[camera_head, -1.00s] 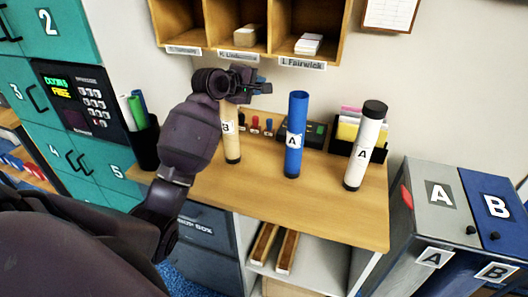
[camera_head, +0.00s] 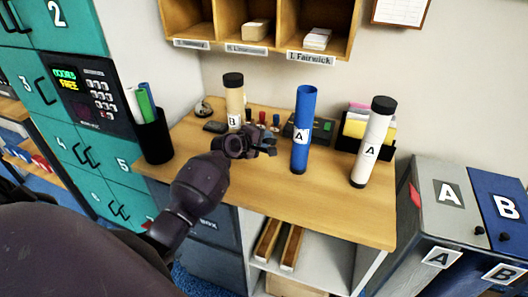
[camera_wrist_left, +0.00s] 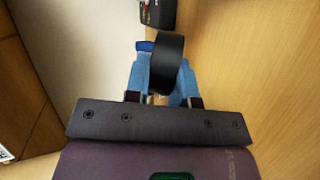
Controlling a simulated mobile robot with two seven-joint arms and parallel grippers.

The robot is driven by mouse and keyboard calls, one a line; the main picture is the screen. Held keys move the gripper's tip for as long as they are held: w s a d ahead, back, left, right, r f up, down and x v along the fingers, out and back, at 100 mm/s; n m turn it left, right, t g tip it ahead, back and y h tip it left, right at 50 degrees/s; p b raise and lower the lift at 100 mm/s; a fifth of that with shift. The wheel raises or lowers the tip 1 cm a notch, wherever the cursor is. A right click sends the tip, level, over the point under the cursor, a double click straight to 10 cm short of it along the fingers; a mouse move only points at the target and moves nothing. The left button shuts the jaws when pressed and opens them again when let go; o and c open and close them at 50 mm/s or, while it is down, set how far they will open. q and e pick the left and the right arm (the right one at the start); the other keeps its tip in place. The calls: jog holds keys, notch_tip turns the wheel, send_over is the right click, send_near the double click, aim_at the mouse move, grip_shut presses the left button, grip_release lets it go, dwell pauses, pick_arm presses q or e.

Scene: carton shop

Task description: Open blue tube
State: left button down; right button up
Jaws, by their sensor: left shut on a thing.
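The blue tube (camera_head: 305,108), labelled A, stands upright on the wooden desk (camera_head: 335,212). Its top end shows no black cap. My left gripper (camera_head: 265,145) is to the left of the blue tube, above the desk, apart from the tube. In the left wrist view its blue fingers (camera_wrist_left: 166,88) are shut on a black round cap (camera_wrist_left: 167,62). In the head view the cap is hard to make out against the dark gripper. My right gripper is not in view.
A tan tube (camera_head: 235,100) labelled B and a white tube (camera_head: 376,135) labelled A stand upright with black caps. Behind are small stamps (camera_head: 262,118) and a card holder (camera_head: 360,125). A pen cup (camera_head: 155,140) is at left. The desk's front right is clear.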

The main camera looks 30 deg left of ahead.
aim_at(264, 159)
pick_arm(q)
jog(key=shift+f+b, duration=0.5)
jog(key=shift+f, duration=2.05)
jog(key=shift+f, duration=0.25)
jog(key=c, duration=1)
grip_release()
jog(key=shift+o, duration=0.2)
jog(key=shift+r, duration=0.1)
jog(key=shift+r, duration=0.25)
jog(key=p+v, duration=0.1)
jog(key=v, duration=1.1)
